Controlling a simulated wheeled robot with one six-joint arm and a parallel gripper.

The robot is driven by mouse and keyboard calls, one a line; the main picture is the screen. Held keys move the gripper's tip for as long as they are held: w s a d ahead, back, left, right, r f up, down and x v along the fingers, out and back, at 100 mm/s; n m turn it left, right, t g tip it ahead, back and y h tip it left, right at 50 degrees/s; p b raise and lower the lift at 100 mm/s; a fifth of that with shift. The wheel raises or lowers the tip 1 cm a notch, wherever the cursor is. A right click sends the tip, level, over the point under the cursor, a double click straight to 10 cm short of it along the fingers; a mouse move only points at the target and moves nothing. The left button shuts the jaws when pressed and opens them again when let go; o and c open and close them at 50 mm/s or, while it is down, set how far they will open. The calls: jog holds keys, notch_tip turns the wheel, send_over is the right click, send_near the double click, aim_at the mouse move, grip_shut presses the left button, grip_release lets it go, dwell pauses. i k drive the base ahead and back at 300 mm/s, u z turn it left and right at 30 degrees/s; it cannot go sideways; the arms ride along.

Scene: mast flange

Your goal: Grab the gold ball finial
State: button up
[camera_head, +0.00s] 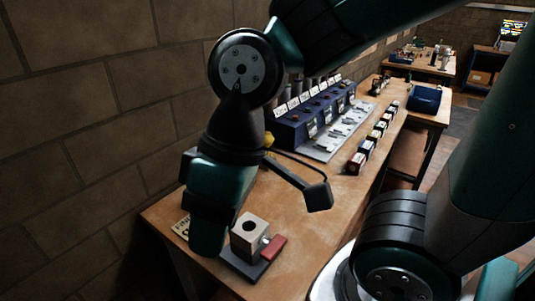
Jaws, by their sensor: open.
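A small yellow-gold rounded thing (268,140) shows just right of my dark wrist joint, near the left end of the blue rack. It may be the gold ball finial, but most of it is hidden and I cannot be sure. My arm comes down from the top and its teal wrist hangs over the near left part of the bench. My gripper's fingers cannot be made out; they seem hidden behind the wrist.
A pale block with a round hole (250,236) and a red handle (272,248) stands on the near bench (160,215). A dark block on a thin arm (318,196) hangs over the bench. A blue rack (290,132) and several small boxes stand farther back. A brick wall (90,120) borders the left.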

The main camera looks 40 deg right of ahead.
aim_at(266, 149)
jog(key=k, duration=0.45)
jog(key=u, duration=3.25)
jog(key=k, duration=2.1)
jog(key=z, duration=2)
jog(key=i, duration=0.5)
jog(key=z, duration=0.05)
